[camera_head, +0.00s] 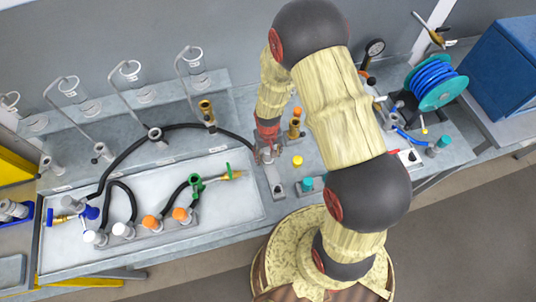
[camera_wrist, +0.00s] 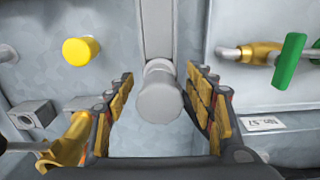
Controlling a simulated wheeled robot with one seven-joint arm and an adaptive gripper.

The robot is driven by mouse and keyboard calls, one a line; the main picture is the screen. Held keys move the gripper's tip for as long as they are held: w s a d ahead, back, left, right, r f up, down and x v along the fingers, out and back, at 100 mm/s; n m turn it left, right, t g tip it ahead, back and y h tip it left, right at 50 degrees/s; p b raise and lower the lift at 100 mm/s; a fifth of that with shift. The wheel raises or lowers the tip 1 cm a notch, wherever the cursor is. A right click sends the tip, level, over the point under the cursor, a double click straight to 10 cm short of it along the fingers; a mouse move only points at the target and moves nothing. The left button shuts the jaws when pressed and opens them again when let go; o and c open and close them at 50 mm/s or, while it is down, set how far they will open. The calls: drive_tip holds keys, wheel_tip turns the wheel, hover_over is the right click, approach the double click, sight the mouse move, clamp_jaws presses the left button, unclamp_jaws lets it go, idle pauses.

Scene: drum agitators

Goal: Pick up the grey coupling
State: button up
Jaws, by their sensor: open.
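The grey coupling, a short light-grey cylinder (camera_wrist: 158,98), stands between the two fingers of my gripper (camera_wrist: 159,72) in the wrist view. Its round end faces the camera. My gripper is open, with one finger on each side of the coupling and a visible gap on both sides. In the head view my gripper (camera_head: 266,152) is low over the bench, at the right end of the white tray. The coupling cannot be made out clearly there, as the gripper covers that spot.
A grey strip (camera_wrist: 158,30) runs behind the coupling. A yellow knob (camera_wrist: 80,50) and a brass fitting (camera_wrist: 70,140) are to the left; a green-handled brass valve (camera_wrist: 260,55) is to the right. The white tray (camera_head: 230,207) holds hoses. A blue hose reel (camera_head: 436,82) stands farther right.

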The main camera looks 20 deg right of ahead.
drive_tip(key=shift+f, duration=0.3)
drive_tip(key=shift+c, duration=0.6)
clamp_jaws()
